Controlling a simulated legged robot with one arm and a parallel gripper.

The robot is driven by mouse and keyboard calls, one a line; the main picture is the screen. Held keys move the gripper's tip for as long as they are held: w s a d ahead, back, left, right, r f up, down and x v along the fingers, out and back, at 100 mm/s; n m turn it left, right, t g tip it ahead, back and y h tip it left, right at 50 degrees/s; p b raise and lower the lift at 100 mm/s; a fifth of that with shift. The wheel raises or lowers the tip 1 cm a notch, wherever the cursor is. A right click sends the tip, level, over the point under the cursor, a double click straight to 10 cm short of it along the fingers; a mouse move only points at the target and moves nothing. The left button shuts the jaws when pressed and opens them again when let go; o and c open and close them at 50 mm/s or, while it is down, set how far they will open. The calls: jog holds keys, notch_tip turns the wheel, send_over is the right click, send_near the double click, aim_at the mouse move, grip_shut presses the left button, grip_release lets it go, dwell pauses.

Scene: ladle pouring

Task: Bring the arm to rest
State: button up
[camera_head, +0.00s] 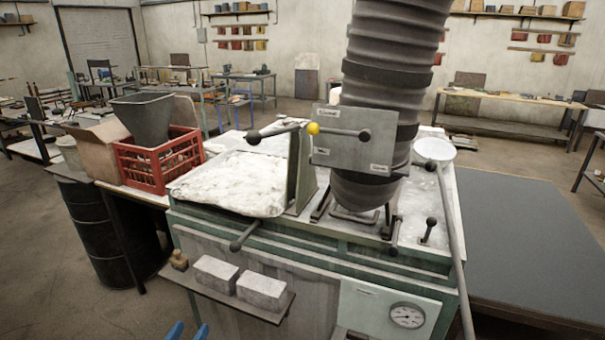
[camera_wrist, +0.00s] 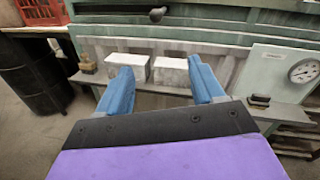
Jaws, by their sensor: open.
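My gripper (camera_wrist: 160,88) shows in the wrist view with its two blue fingers spread apart and nothing between them. It faces the front of the green furnace bench, with two pale blocks (camera_wrist: 173,71) on a shelf beyond the fingertips. In the head view only the tips of the blue fingers (camera_head: 187,331) show at the bottom edge, below and in front of the shelf. The rest of the arm is out of that view. A long-handled ladle (camera_head: 435,150) rests at the bench's right side, its pale bowl on top and its handle slanting down the front.
The furnace bench (camera_head: 270,280) stands close ahead, with its front shelf (camera_head: 225,297) and a lever (camera_head: 243,237) jutting out. A gauge (camera_head: 407,315) is at lower right. A red crate (camera_head: 140,165) and black drum (camera_head: 105,225) stand left. A grey table (camera_head: 530,245) at right is clear.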

jog(key=w+d+r+m+g+h, duration=0.2)
jog(key=d+r+m+h, duration=0.15)
jog(key=d, duration=0.35)
jog(key=w+d+r+m+g+h, duration=0.1)
jog(key=w+d+r+m+h, duration=0.3)
jog(key=d, duration=0.3)
jog(key=w+d+r+m+g+h, duration=0.1)
jog(key=d+r+m+g+h, duration=0.15)
jog(key=d+r, duration=0.4)
jog(key=s+d+r+m+g, duration=0.25)
jog(key=d+m+g, duration=0.2)
jog(key=d, duration=0.55)
jog(key=s+d+r+m+g, duration=0.2)
jog(key=s+d+m+g, duration=0.15)
jog(key=d+m, duration=0.45)
jog(key=s+d+f+m+g+y, duration=0.1)
jog(key=s+d+m+g+y, duration=0.45)
jog(key=s+d, duration=0.85)
jog(key=s+a+f+m+y, duration=0.2)
jog(key=s+a+m+y, duration=0.2)
jog(key=s, duration=0.5)
jog(key=s+a+f+m+y, duration=0.2)
jog(key=s+a, duration=0.4)
jog(key=s, duration=0.3)
jog(key=shift+a+m+y, duration=0.4)
jog(key=shift+m+y, duration=0.5)
jog(key=shift+y, duration=0.05)
